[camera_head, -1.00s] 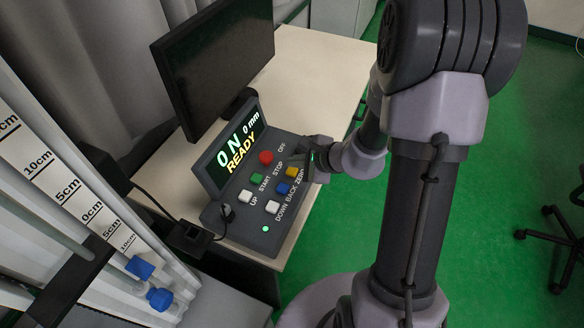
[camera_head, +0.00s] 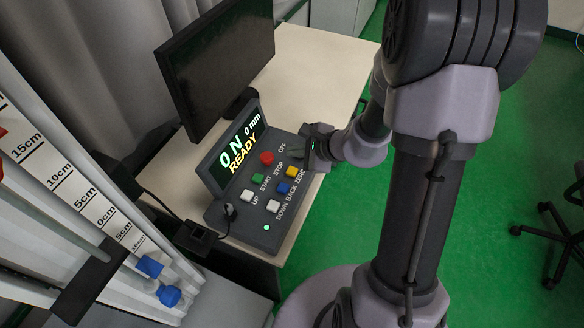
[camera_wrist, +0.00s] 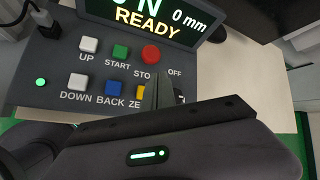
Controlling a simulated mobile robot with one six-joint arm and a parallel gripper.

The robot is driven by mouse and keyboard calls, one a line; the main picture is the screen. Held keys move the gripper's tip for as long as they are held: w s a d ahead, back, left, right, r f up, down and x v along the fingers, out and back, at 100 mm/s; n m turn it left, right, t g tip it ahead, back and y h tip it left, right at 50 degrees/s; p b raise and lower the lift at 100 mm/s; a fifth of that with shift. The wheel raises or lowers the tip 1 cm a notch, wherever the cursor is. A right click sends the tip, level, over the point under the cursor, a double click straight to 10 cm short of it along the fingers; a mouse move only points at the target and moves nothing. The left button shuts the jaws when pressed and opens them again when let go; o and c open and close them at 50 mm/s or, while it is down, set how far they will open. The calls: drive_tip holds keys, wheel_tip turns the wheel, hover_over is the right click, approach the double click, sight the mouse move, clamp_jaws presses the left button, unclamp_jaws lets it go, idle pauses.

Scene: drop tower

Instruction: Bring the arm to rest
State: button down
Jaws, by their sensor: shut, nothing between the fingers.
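My gripper (camera_head: 300,158) is above the right side of the control box (camera_head: 234,236), near its OFF and ZERO labels. In the wrist view my gripper's fingers (camera_wrist: 160,90) are shut and empty, covering part of the ZERO and STOP labels. Whether the fingertips touch the box I cannot tell. The box has a red button (camera_head: 267,158) and green, yellow, blue and white buttons. Its display (camera_head: 236,150) reads "0 N", "0 mm" and "READY". A green light (camera_head: 266,228) is lit on the box.
A dark monitor (camera_head: 215,70) stands on the table (camera_head: 318,65) behind the box. A drop tower with a centimetre scale (camera_head: 75,194) and blue knobs (camera_head: 168,295) is at the left. Green floor is open at the right, with a chair base (camera_head: 556,240).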

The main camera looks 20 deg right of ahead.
drive_tip(key=s+a+r+n+g+y, duration=0.1)
drive_tip(key=s+a+r+n, duration=0.5)
drive_tip(key=a+r, duration=0.15)
drive_tip(key=s+a+r+n+g+y, duration=0.1)
drive_tip(key=s+a+r+n+g, duration=0.1)
drive_tip(key=s+a+r+n, duration=0.55)
drive_tip(key=s+d+r+n+h, duration=0.4)
drive_tip(key=s+d, duration=0.1)
drive_tip(key=s, duration=0.3)
drive_tip(key=shift+r+t, duration=0.3)
drive_tip(key=shift+r, duration=0.1)
